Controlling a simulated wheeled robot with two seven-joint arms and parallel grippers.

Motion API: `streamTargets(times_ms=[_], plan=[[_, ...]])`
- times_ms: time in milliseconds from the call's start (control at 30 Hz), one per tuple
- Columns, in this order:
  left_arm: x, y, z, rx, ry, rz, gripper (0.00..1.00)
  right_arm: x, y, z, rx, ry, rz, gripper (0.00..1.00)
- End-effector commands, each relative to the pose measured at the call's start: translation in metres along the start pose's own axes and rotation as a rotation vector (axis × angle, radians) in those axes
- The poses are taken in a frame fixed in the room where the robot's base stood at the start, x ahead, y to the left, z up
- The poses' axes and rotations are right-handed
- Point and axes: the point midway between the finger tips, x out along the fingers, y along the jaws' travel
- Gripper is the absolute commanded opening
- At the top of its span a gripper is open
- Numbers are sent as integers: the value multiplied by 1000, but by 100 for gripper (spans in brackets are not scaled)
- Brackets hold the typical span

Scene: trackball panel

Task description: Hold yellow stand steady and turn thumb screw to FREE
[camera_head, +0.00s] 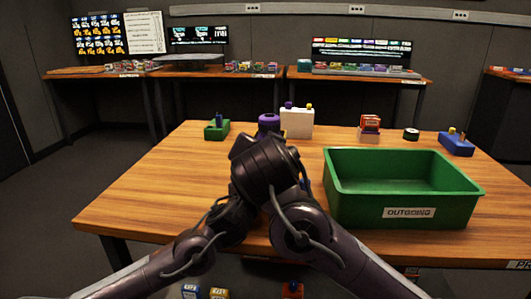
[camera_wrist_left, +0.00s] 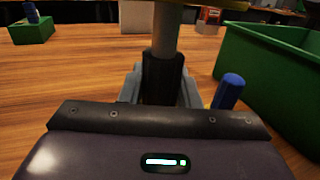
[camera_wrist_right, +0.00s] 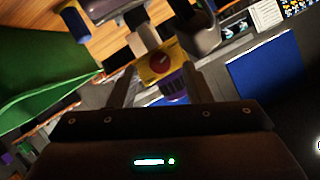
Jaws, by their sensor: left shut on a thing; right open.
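The yellow stand is mostly hidden behind my arms in the head view. In the left wrist view its grey post (camera_wrist_left: 165,35) rises between the fingers of my left gripper (camera_wrist_left: 163,82), which is shut on it; a yellow edge (camera_wrist_left: 205,4) shows above. In the right wrist view a yellow block with a red round mark (camera_wrist_right: 158,63) faces me. A purple ridged thumb screw (camera_wrist_right: 174,84) sits beside it, between the spread fingers of my right gripper (camera_wrist_right: 158,88), which is open. I cannot read any FREE mark.
A green OUTGOING bin (camera_head: 345,205) stands close on the right. A blue peg (camera_wrist_left: 229,92) stands beside the post. Further back are a green block (camera_head: 216,131), a white box (camera_head: 297,124), a red block (camera_head: 369,124) and a blue block (camera_head: 456,146). The table's left side is clear.

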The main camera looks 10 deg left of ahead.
Motion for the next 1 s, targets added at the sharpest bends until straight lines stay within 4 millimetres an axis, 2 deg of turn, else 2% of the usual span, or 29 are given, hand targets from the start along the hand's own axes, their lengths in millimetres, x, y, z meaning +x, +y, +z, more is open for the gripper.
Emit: streamTargets(times_ms=[200,500,833,1000], plan=[[0,0,-2,1,3,1,11,19,0,0,-1,0,0,45],[0,0,-2,1,3,0,11,20,0,0,-1,0,-1,45],[0,0,-2,1,3,0,11,20,0,0,-1,1,0,2],[0,0,-2,1,3,1,11,20,-2,-1,-68,4,26,0]])
